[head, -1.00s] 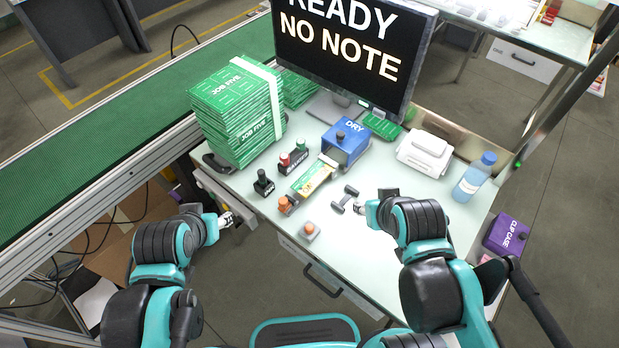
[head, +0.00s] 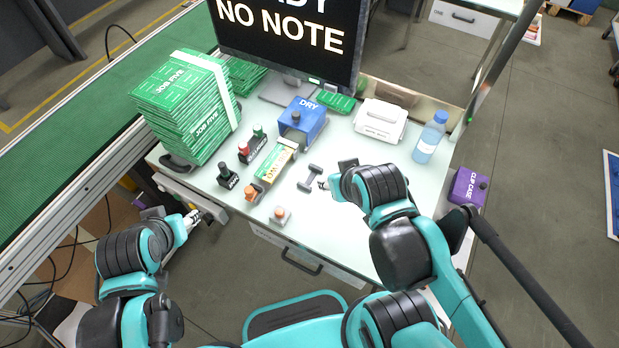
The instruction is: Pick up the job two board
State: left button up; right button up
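The job two board (head: 274,164), a narrow green and yellow strip with "TWO" partly readable, lies on the white bench between an orange-knobbed part (head: 253,192) and the blue DRY box (head: 303,122).
A tall stack of green JOB FIVE boards (head: 185,110) stands at the back left beside the conveyor. Black, red and green knobbed parts (head: 245,152) sit left of the board. A white case (head: 380,120), a bottle (head: 430,138) and a monitor (head: 290,40) stand behind. The bench front right is clear.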

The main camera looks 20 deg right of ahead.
aim_at(272, 165)
jog(key=i+z, duration=0.2)
jog(key=z, duration=0.2)
jog(key=i+j+z, duration=0.15)
jog(key=z, duration=0.2)
